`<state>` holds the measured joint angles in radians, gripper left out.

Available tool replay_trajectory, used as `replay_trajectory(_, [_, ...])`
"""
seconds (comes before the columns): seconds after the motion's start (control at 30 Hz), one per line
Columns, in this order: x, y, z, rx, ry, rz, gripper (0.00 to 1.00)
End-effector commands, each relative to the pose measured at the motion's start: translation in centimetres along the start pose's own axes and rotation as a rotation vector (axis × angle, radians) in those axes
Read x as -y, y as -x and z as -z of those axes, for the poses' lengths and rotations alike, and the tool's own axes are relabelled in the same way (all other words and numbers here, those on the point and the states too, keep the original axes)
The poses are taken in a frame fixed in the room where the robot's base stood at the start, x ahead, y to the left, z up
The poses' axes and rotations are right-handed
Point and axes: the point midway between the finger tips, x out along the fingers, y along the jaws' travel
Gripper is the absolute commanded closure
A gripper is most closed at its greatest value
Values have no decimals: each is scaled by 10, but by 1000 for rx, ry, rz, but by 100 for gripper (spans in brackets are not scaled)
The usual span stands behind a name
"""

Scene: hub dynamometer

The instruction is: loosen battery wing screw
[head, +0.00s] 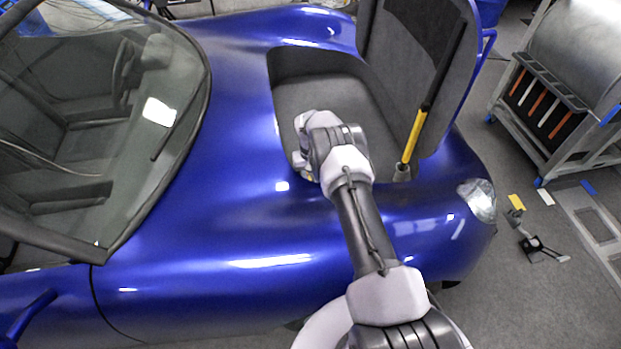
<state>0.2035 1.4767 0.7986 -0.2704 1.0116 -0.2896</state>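A blue car with its front lid up shows in the head view. My arm reaches over the near fender into the open front compartment (290,93). The wrist is bent down inside the compartment, at its left-centre part. My gripper's fingers are hidden below and behind the wrist, so I cannot see whether they hold anything. I cannot make out the battery or its wing screw; the arm hides part of the compartment.
The raised lid (385,75) stands right of my arm, with a yellow and black strut (413,135) near the wrist. The windscreen (110,120) is at left. A metal cart (560,100) and small parts on the floor (540,250) are at right.

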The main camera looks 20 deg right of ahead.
Motion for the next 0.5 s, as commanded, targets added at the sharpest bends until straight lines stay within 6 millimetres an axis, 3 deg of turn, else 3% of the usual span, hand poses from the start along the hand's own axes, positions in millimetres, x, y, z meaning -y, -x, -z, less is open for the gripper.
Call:
replay_trajectory(0.23, [0,12,0,-1,-1,0,70])
replay_trajectory(0.5, [0,83,1,-2,0,0,70])
